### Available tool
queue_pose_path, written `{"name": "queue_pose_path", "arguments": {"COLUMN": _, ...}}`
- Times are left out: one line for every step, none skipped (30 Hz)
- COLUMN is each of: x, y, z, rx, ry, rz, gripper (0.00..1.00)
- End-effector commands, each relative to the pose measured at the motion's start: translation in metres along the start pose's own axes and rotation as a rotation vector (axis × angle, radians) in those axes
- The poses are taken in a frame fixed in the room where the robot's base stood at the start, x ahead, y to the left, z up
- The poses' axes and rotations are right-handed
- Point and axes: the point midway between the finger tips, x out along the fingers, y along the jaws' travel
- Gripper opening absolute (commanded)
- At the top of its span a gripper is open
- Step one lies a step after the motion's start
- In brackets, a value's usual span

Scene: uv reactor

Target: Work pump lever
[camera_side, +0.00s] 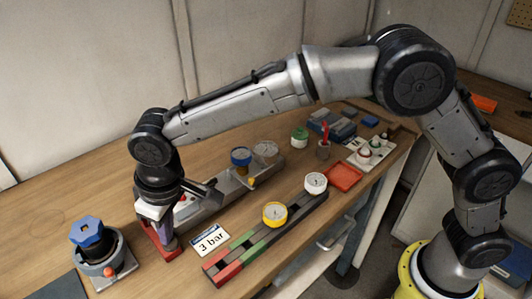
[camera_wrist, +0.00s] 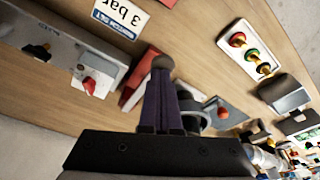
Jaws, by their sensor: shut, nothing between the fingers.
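My gripper (camera_side: 168,243) points down at the left of the bench, right over a red part (camera_side: 152,248) that may be the pump's base. Its dark purple fingers (camera_wrist: 162,80) are together in the wrist view, with nothing between them. The red part also shows in the wrist view (camera_wrist: 133,92), just left of the fingertips and partly hidden by them. A rounded brownish tip shows at the fingers' end; I cannot tell if it is a lever knob or the fingertips. No pump lever can be clearly made out.
A blue-knobbed round unit (camera_side: 95,250) stands at the left. A "3 bar" card (camera_side: 209,239) lies right of my gripper. A grey unit (camera_side: 222,193) with a red knob lies behind. A red, green and dark rail (camera_side: 255,246) carries a yellow gauge (camera_side: 275,214) and a white gauge (camera_side: 315,183).

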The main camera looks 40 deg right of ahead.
Motion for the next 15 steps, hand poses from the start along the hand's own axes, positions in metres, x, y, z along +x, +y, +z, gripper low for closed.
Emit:
{"name": "queue_pose_path", "arguments": {"x": 0.002, "y": 0.0, "z": 0.001, "rx": 0.0, "ry": -0.002, "rz": 0.001, "gripper": 0.0}}
{"name": "queue_pose_path", "arguments": {"x": 0.002, "y": 0.0, "z": 0.001, "rx": 0.0, "ry": -0.002, "rz": 0.001, "gripper": 0.0}}
{"name": "queue_pose_path", "arguments": {"x": 0.002, "y": 0.0, "z": 0.001, "rx": 0.0, "ry": -0.003, "rz": 0.001, "gripper": 0.0}}
{"name": "queue_pose_path", "arguments": {"x": 0.002, "y": 0.0, "z": 0.001, "rx": 0.0, "ry": -0.003, "rz": 0.001, "gripper": 0.0}}
{"name": "queue_pose_path", "arguments": {"x": 0.001, "y": 0.0, "z": 0.001, "rx": 0.0, "ry": -0.002, "rz": 0.001, "gripper": 0.0}}
{"name": "queue_pose_path", "arguments": {"x": 0.0, "y": 0.0, "z": 0.0, "rx": 0.0, "ry": -0.002, "rz": 0.001, "gripper": 0.0}}
{"name": "queue_pose_path", "arguments": {"x": -0.001, "y": 0.0, "z": 0.0, "rx": 0.0, "ry": -0.001, "rz": 0.001, "gripper": 0.0}}
{"name": "queue_pose_path", "arguments": {"x": -0.002, "y": 0.0, "z": -0.001, "rx": 0.0, "ry": -0.001, "rz": 0.001, "gripper": 0.0}}
{"name": "queue_pose_path", "arguments": {"x": -0.005, "y": 0.0, "z": -0.001, "rx": 0.0, "ry": 0.0, "rz": 0.0, "gripper": 0.0}}
{"name": "queue_pose_path", "arguments": {"x": -0.007, "y": 0.0, "z": -0.002, "rx": 0.0, "ry": 0.0, "rz": 0.0, "gripper": 0.0}}
{"name": "queue_pose_path", "arguments": {"x": -0.009, "y": 0.0, "z": -0.002, "rx": 0.0, "ry": 0.0, "rz": 0.0, "gripper": 0.0}}
{"name": "queue_pose_path", "arguments": {"x": -0.012, "y": 0.0, "z": -0.003, "rx": 0.0, "ry": -0.001, "rz": 0.0, "gripper": 0.0}}
{"name": "queue_pose_path", "arguments": {"x": -0.015, "y": 0.0, "z": -0.003, "rx": 0.0, "ry": 0.0, "rz": 0.0, "gripper": 0.0}}
{"name": "queue_pose_path", "arguments": {"x": -0.017, "y": 0.0, "z": -0.004, "rx": 0.0, "ry": 0.0, "rz": 0.0, "gripper": 0.0}}
{"name": "queue_pose_path", "arguments": {"x": -0.02, "y": 0.0, "z": -0.004, "rx": 0.0, "ry": -0.001, "rz": 0.0, "gripper": 0.0}}
